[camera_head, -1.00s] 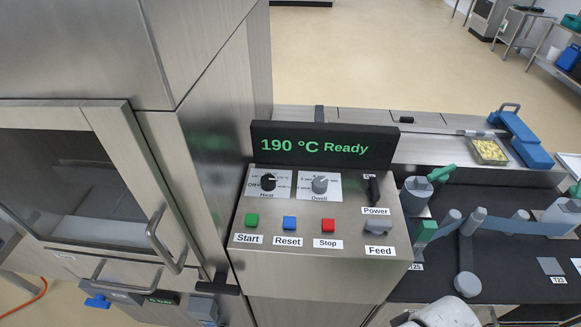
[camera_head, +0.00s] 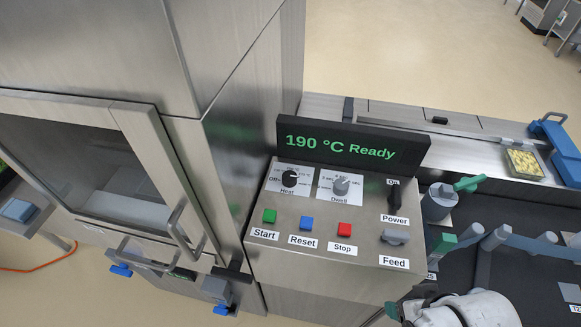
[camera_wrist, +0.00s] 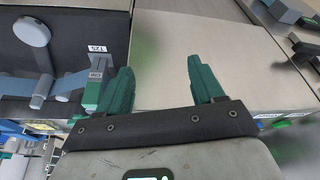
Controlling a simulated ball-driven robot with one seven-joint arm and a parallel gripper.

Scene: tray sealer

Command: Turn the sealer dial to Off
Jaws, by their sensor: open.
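The sealer's control panel (camera_head: 285,225) is in the middle of the head view. The black Heat dial (camera_head: 290,178) has "Off" printed at its left; I cannot tell its exact setting. A grey Dwell dial (camera_head: 341,187) sits to its right. The display (camera_head: 350,148) reads "190 °C Ready". My gripper (camera_head: 392,311) shows only partly at the lower right, below the panel's front edge and away from the dials. In the wrist view my gripper (camera_wrist: 163,82) has its two green fingers wide apart, with nothing between them.
Green Start (camera_head: 269,215), blue Reset (camera_head: 306,223) and red Stop (camera_head: 344,229) buttons lie in front of the dials. A black Power switch (camera_head: 394,197) and a grey Feed control (camera_head: 395,237) are at the right. A tray of yellow food (camera_head: 524,162) is beyond.

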